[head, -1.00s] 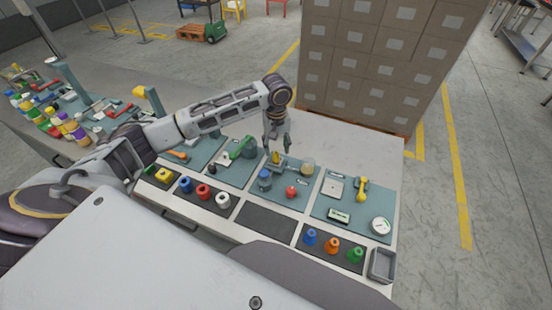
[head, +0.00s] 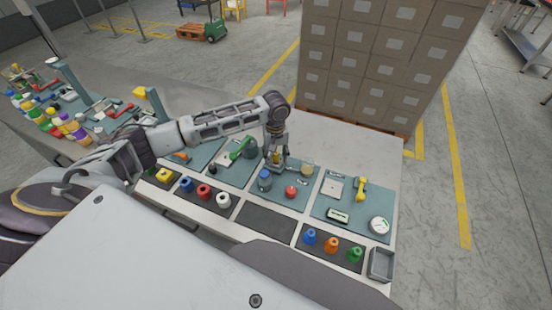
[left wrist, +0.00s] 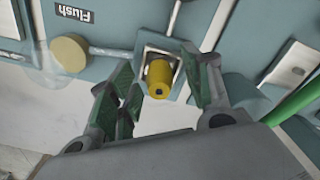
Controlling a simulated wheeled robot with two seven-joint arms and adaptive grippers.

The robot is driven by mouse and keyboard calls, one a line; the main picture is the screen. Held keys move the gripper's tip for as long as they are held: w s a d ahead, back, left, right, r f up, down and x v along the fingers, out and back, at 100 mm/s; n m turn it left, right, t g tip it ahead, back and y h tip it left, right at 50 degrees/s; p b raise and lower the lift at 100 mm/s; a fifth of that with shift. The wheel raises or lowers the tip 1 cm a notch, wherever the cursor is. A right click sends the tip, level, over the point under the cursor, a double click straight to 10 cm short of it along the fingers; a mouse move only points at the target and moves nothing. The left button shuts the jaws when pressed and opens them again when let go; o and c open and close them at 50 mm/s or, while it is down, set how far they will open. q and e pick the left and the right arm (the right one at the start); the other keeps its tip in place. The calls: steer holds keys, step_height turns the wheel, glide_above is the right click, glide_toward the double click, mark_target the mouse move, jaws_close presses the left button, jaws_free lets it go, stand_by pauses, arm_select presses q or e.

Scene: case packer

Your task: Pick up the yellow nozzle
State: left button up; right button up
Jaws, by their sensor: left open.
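The yellow nozzle (left wrist: 159,78) stands on a small light square mount on the blue-green panel in the left wrist view. My left gripper (left wrist: 157,84) is open, with one green-padded finger on each side of the nozzle and visible gaps between. In the head view my left gripper (head: 277,161) reaches down over the panel's far part and largely hides the nozzle. My right gripper is not in view.
A tan round cap (left wrist: 68,54) and a "Flush" label (left wrist: 74,13) lie beside the nozzle. Stacked cartons (head: 370,65) stand behind the table.

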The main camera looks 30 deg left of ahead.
arm_select(q)
steer(key=shift+c, duration=0.2)
jaws_close()
steer(key=shift+r, duration=0.1)
steer(key=shift+r+b, duration=0.4)
steer(key=shift+r, duration=4.6)
